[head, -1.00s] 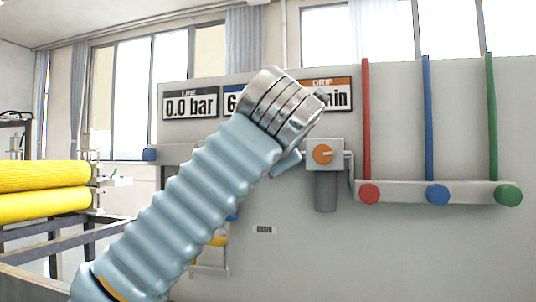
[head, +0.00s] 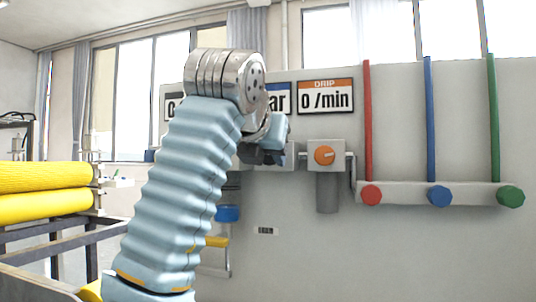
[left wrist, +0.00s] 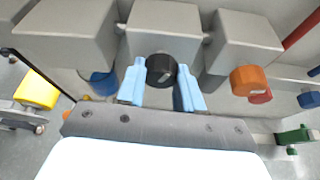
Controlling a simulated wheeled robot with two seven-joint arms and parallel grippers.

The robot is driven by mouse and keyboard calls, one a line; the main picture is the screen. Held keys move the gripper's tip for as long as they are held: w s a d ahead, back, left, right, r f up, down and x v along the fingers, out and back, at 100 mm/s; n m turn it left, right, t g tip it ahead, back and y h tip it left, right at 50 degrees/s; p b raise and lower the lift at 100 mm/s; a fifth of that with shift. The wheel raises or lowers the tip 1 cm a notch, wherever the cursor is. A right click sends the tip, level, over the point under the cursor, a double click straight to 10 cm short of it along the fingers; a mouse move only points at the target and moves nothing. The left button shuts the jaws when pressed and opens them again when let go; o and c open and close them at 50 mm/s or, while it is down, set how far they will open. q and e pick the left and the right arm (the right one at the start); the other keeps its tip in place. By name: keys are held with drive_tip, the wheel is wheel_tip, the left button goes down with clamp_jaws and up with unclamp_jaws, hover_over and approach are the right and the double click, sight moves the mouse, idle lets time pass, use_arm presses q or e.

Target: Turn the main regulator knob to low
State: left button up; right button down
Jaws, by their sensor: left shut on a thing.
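The black regulator knob (left wrist: 161,69) sits on the front of the middle grey box (left wrist: 165,30) in the left wrist view. My left gripper (left wrist: 160,78) has its two light-blue fingers on either side of this knob and is shut on it. A pale mark shows on the knob's face, but its setting is hard to read. My right gripper is not in view.
An orange knob (head: 324,156) is on the grey box to the right. Red (head: 371,195), blue (head: 439,196) and green (head: 510,196) valve knobs are further right. Yellow rolls (head: 45,190) lie at left.

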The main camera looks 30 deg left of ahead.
use_arm(q)
drive_tip(key=shift+f+n+t+h, duration=0.15)
drive_tip(key=shift+n+t+h, duration=0.15)
drive_tip(key=shift+n+h, duration=1.05)
drive_tip(key=shift+n, duration=0.25)
drive_tip(key=o, duration=1)
drive_tip(key=shift+a, duration=0.1)
drive_tip(key=shift+o, duration=0.2)
drive_tip(key=v, duration=0.7)
drive_tip(key=shift+s, duration=0.25)
